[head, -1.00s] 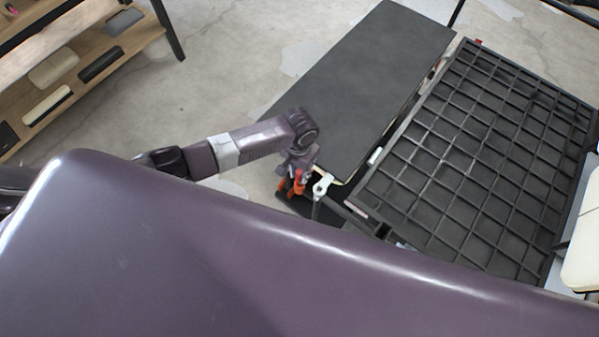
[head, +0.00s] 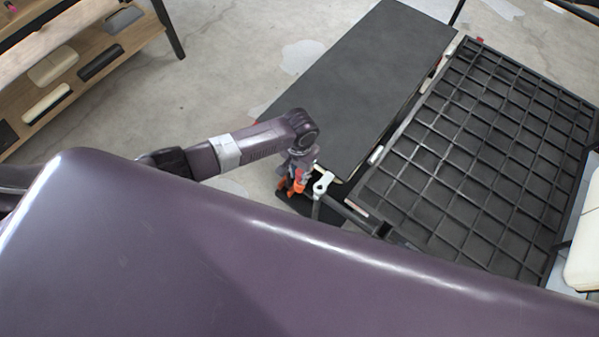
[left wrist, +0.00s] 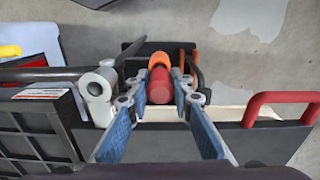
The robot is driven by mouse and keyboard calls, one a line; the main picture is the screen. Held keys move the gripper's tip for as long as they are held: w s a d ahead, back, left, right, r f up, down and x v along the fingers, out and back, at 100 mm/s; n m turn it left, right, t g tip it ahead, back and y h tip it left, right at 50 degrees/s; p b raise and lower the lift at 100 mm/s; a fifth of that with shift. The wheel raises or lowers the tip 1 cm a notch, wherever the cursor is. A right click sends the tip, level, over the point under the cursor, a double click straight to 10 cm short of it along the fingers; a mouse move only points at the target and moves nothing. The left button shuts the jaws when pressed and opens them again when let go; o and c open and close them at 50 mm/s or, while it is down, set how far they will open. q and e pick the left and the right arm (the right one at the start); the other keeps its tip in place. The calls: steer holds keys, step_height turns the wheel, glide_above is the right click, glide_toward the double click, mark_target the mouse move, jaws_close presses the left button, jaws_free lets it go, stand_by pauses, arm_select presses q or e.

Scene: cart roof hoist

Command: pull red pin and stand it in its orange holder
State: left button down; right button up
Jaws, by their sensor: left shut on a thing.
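The red pin (left wrist: 160,90) shows in the left wrist view between the fingers of my left gripper (left wrist: 160,84), which is shut on it. The orange holder (left wrist: 160,61) shows just beyond the pin's end, in line with it. I cannot tell whether the pin sits in it or is apart from it. In the head view my left gripper (head: 299,163) points down over the orange parts (head: 298,187) at the cart's near corner and hides most of the pin. My right gripper is not in view.
A white knobbed post (head: 322,184) stands close beside my left gripper. A dark panel (head: 365,75) and a black grid (head: 480,150) lie beyond. A red handle (left wrist: 283,105) is at the right in the wrist view. A shelf (head: 120,60) stands at the far left.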

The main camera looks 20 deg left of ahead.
mark_target(299, 179)
arm_select(q)
steer(key=shift+f+b, duration=1.3)
steer(key=shift+f, duration=0.55)
steer(key=c, duration=1.6)
jaws_free()
step_height(299, 179, up, 12)
steer(key=shift+r, duration=0.1)
